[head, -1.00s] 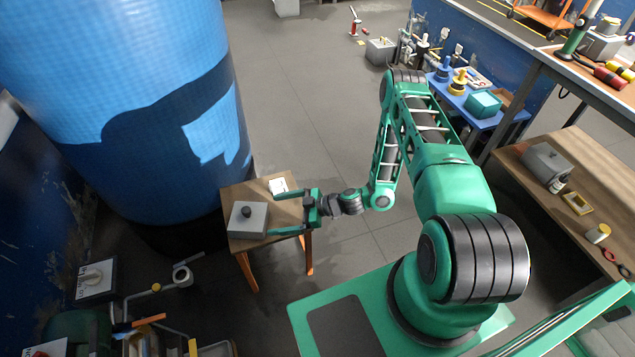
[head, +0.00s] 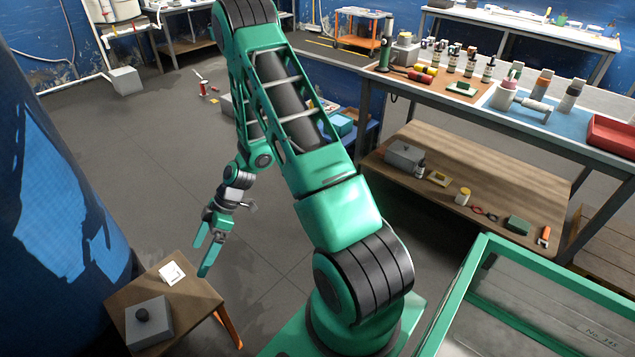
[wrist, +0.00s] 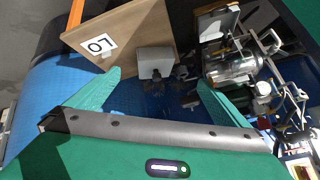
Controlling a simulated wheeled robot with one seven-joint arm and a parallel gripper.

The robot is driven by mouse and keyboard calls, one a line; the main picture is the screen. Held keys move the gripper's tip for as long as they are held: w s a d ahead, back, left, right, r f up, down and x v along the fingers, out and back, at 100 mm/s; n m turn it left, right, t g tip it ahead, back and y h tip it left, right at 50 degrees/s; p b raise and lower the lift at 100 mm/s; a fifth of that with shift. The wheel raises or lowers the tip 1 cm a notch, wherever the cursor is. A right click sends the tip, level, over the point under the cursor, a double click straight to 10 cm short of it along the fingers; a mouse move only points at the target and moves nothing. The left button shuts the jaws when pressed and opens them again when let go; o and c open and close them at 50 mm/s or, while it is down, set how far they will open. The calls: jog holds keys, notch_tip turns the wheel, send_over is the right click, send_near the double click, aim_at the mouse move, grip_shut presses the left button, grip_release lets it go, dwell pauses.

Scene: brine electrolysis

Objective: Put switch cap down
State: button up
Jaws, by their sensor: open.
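The switch cap, seen as a grey box with a round black knob on top (head: 150,328), sits on the small wooden stool (head: 198,297) at the lower left of the head view. In the wrist view the grey box (wrist: 155,60) shows between and beyond my two fingers, on the stool top (wrist: 122,38). My gripper (head: 200,260) is open and empty. It hangs above and beyond the stool, apart from the box.
A white card (head: 172,273) lies on the stool beside the box. A large blue barrel (head: 60,215) stands close on the left. A wooden shelf (head: 480,165) and a loaded bench stand on the right.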

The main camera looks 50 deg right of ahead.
jog(key=s+d+r+m+h, duration=0.35)
jog(key=s+d+r, duration=0.3)
jog(key=r, duration=0.35)
jog(key=s+d+r+m+h, duration=0.3)
jog(key=s+d+r+m, duration=0.2)
jog(key=d+r, duration=0.4)
jog(key=s+d+r+m, duration=0.1)
jog(key=s+r+m, duration=0.4)
jog(key=s, duration=0.4)
jog(key=s+d+r+m+g+h, duration=0.1)
jog(key=s+r+m, duration=0.4)
jog(key=s+r, duration=0.2)
jog(key=shift+s, duration=1.15)
jog(key=shift+d+h, duration=0.1)
jog(key=shift+h, duration=0.15)
